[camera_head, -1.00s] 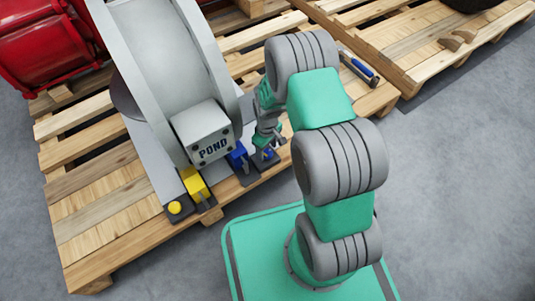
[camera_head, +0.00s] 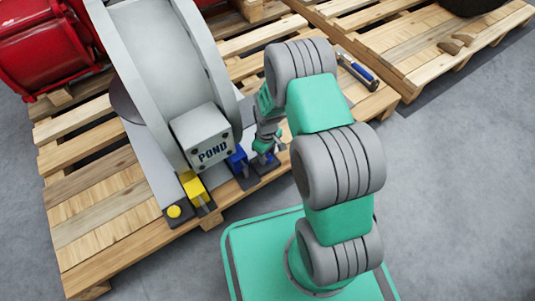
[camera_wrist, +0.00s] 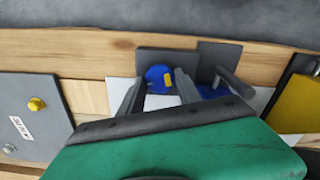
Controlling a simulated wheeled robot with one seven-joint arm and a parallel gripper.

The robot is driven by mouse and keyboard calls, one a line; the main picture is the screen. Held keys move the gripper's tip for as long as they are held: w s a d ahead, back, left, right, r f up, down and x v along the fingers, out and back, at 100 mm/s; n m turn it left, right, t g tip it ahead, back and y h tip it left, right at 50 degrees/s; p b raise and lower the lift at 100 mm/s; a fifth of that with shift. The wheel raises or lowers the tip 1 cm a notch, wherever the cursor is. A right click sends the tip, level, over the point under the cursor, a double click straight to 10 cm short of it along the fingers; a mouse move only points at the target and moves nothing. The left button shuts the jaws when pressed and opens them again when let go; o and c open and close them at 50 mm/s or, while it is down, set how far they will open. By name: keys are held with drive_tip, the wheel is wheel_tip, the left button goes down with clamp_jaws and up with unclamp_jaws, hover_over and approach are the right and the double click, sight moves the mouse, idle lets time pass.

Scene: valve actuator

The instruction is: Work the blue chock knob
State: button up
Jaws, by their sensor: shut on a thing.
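The blue chock knob (camera_wrist: 154,75) is a round blue disc with a yellow mark, set on a dark grey plate (camera_wrist: 150,56). My gripper (camera_wrist: 161,80) has one finger on each side of it in the wrist view and is shut on it. In the head view my gripper (camera_head: 264,150) reaches down to the pallet's front edge, and the knob is mostly hidden there. The blue chock (camera_head: 237,159) stands left of my gripper, beside the grey POND block. In the wrist view its blue body (camera_wrist: 213,91) is partly hidden behind the right finger, near a grey bar (camera_wrist: 234,82).
A yellow chock (camera_head: 194,187) and its yellow knob (camera_head: 174,211) lie to the left. The POND block (camera_head: 203,137) and large grey wheel-like body stand behind. A blue-handled tool (camera_head: 358,70) lies on the pallet at right. Grey floor is clear at right.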

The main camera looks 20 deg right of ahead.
clamp_jaws()
drive_tip(key=shift+m, duration=0.3)
drive_tip(key=m+p, duration=0.1)
drive_tip(key=m, duration=0.2)
drive_tip(key=shift+r+p, duration=0.1)
drive_tip(key=shift+p, duration=0.2)
drive_tip(key=m+p, duration=0.1)
drive_tip(key=m, duration=0.5)
drive_tip(key=m+p, duration=0.1)
drive_tip(key=m, duration=0.8)
drive_tip(key=shift+w+m+p, duration=0.1)
drive_tip(key=shift+m+p, duration=0.2)
drive_tip(key=shift+p, duration=0.1)
